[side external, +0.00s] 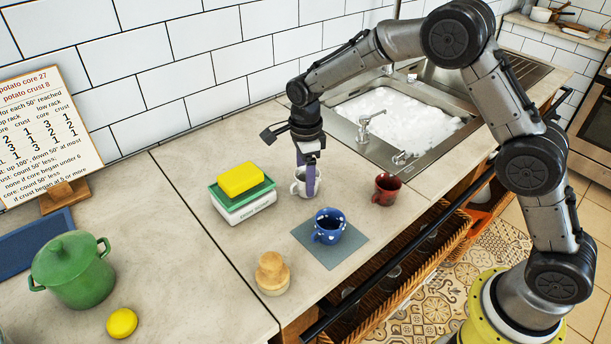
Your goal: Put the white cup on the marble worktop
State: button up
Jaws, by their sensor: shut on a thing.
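The white cup (299,188) stands upright, at or just above the marble worktop (222,255); I cannot tell whether its base touches. My gripper (308,184) points down over it and is shut on the cup, with a purple finger in front hiding part of it.
A blue spotted mug (328,227) stands on a grey mat (345,249). A red mug (386,188) is at the right, near the sink (410,120). A wooden jar (272,274) and green pot (74,270) are nearer.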

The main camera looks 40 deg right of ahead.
jog(key=shift+f, duration=0.1)
jog(key=o, duration=1.4)
jog(key=shift+f, duration=0.1)
jog(key=s+d+r+n+t, duration=0.1)
jog(key=s+r+n, duration=0.15)
jog(key=r, duration=0.65)
jog(key=s+d+r+n, duration=0.1)
jog(key=s+d+r, duration=0.15)
jog(key=r, duration=0.65)
jog(key=s+d+r+n+t, duration=0.2)
jog(key=s+r+n, duration=0.2)
jog(key=s+n, duration=0.45)
jog(key=s+d+f+n+t, duration=0.1)
jog(key=s+n, duration=0.2)
jog(key=s, duration=0.3)
jog(key=s+d+f+n, duration=0.1)
jog(key=s+n, duration=0.3)
jog(key=s, duration=0.2)
jog(key=s+d+f+n+t, duration=0.1)
jog(key=s+n, duration=0.2)
jog(key=s, duration=0.3)
jog(key=shift+s+d+f+t, duration=0.2)
jog(key=shift+s+f+t, duration=0.1)
jog(key=shift+s+f, duration=0.1)
